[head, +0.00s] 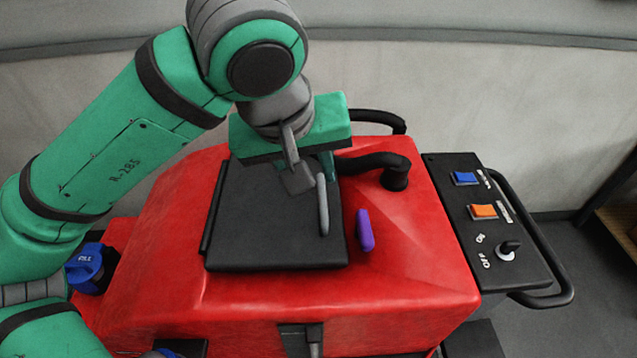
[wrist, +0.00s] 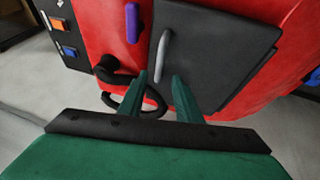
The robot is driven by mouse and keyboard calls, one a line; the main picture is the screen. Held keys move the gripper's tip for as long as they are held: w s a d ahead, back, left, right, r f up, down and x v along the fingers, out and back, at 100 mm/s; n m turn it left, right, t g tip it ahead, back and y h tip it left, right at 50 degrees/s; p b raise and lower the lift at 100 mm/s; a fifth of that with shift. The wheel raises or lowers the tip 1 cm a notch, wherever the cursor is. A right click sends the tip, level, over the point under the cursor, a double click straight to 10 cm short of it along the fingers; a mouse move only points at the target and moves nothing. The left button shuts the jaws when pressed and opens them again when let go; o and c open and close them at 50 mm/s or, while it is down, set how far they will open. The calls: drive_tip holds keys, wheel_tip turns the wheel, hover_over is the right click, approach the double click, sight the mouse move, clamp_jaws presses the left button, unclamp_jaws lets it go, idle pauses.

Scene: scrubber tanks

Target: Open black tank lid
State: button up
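The black tank lid (head: 265,230) lies shut and flat on top of the red machine (head: 400,290). Its grey bar handle (head: 323,208) stands near the lid's right edge. The wrist view also shows the lid (wrist: 215,50) and the handle (wrist: 164,50). My gripper (wrist: 161,77) is open and empty, its two green fingers apart. In that picture the handle lies just beyond the fingertips, in line with the gap between them. In the head view my gripper (head: 318,172) is over the lid's far right part, and my wrist hides most of the fingers.
A purple handle (head: 365,231) lies right of the lid. A black hose (head: 372,162) bends behind it. A control panel (head: 485,235) with blue and orange switches is at the right. A blue cap (head: 86,266) is at the left. A wall stands behind.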

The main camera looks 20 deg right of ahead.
sight(321, 194)
drive_tip(key=x, duration=0.7)
drive_tip(key=shift+f, duration=0.25)
clamp_jaws()
